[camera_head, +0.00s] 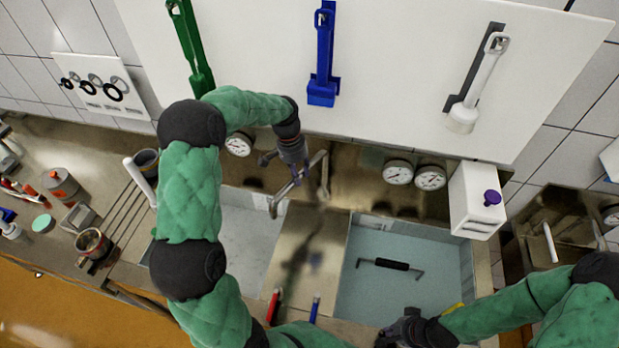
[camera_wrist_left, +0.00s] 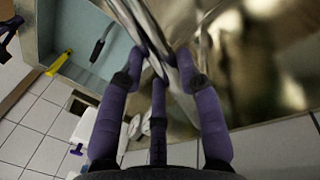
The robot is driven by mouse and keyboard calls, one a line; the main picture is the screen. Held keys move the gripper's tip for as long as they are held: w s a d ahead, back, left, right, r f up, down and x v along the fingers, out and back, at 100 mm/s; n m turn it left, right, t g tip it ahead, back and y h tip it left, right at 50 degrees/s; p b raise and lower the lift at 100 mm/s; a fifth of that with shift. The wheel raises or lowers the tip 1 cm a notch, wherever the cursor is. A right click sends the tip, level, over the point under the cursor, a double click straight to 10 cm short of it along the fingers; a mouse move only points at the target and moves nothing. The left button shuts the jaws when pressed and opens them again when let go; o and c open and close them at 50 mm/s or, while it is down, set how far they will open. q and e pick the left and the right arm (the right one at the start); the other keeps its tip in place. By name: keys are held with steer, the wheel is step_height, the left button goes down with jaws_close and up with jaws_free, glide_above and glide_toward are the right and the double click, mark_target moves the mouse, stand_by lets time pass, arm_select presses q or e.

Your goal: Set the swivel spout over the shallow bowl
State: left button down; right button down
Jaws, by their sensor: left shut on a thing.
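The swivel spout (camera_head: 279,201) is a bent metal pipe at the back wall. Its lower end hangs near the back right corner of the left, pale bowl (camera_head: 245,230). My left gripper (camera_head: 298,174) is shut on the spout; in the left wrist view its purple fingers (camera_wrist_left: 162,75) close around the shiny pipe (camera_wrist_left: 138,25). The right bowl (camera_head: 365,300) is bluish. I cannot tell for sure which bowl is the shallower. My right gripper (camera_head: 398,332) is low over the front edge of the right bowl; its fingers are unclear.
A metal divider (camera_head: 320,250) lies between the bowls. A black-gripped handle (camera_head: 390,264) lies in the right bowl. Gauges (camera_head: 397,172) line the back, with a white box (camera_head: 475,200) at right. Red and blue handles (camera_head: 273,305) stand at the front edge.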

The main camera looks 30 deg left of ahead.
arm_select(q)
steer(key=shift+w+a+m, duration=0.2)
steer(key=shift+a+m, duration=0.35)
steer(key=shift+a, duration=0.15)
steer(key=shift+w+a+m, duration=0.15)
steer(key=shift+a+m, duration=0.4)
steer(key=shift+a, duration=0.15)
steer(key=c, duration=0.8)
jaws_free()
steer(key=shift+c, duration=0.2)
step_height(320, 180, up, 12)
steer(key=a, duration=0.2)
steer(key=shift+w+f, duration=0.15)
steer(key=shift+w, duration=0.25)
steer(key=shift+a, duration=0.1)
